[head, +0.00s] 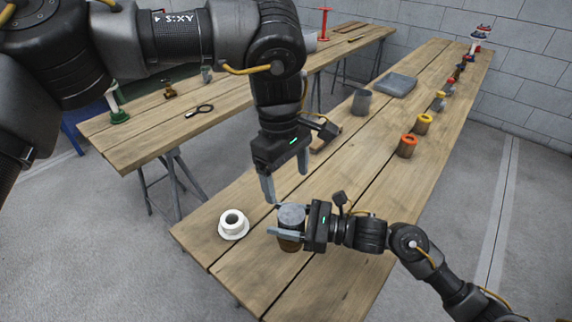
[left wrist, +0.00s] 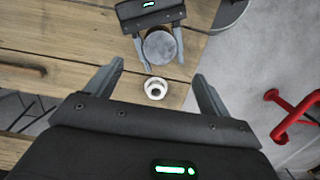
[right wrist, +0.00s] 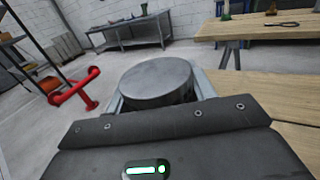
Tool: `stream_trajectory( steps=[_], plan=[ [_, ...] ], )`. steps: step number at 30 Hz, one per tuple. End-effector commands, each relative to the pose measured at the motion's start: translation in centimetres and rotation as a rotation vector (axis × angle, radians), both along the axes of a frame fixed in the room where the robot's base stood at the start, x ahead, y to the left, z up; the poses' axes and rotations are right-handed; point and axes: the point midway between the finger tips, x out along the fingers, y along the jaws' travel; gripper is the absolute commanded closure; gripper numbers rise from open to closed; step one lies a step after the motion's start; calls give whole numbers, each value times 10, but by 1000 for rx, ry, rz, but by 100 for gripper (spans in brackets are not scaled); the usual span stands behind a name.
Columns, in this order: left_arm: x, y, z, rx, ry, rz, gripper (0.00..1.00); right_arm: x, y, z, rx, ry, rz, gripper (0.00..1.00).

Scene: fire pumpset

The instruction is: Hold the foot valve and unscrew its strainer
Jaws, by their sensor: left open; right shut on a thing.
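The foot valve (head: 290,246) stands upright at the near end of the table, with a brown lower body and a round grey top that looks like the strainer (head: 292,213). My right gripper (head: 277,221) is shut around it from the right side. The flat grey top also fills the middle of the right wrist view (right wrist: 157,80) and shows in the left wrist view (left wrist: 160,47). My left gripper (head: 286,180) is open, pointing down above the grey top and apart from it. Its fingers hide little of the valve.
A white flanged cup-like part (head: 233,224) stands left of the valve, near the table's edge. A grey cylinder (head: 361,102), a grey flat block (head: 395,84) and several orange and yellow-topped parts (head: 408,146) stand farther back. Another wooden table (head: 150,125) is at the left.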

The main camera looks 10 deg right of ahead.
Motion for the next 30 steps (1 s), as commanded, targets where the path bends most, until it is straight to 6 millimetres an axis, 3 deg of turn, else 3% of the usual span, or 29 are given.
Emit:
stream_trajectory(
  steps=[6,13,27,30],
  plan=[
    [-4,-3,-43,2,5,-1,19,0,0,2,3,-3,0,100],
    [-7,-6,-75,2,3,0,19,0,0,2,3,-3,0,100],
    [-8,-7,-87,1,0,1,19,0,0,2,3,-3,0,100],
    [-8,-7,-87,1,0,1,30,0,0,2,3,-3,0,100]
  ],
)
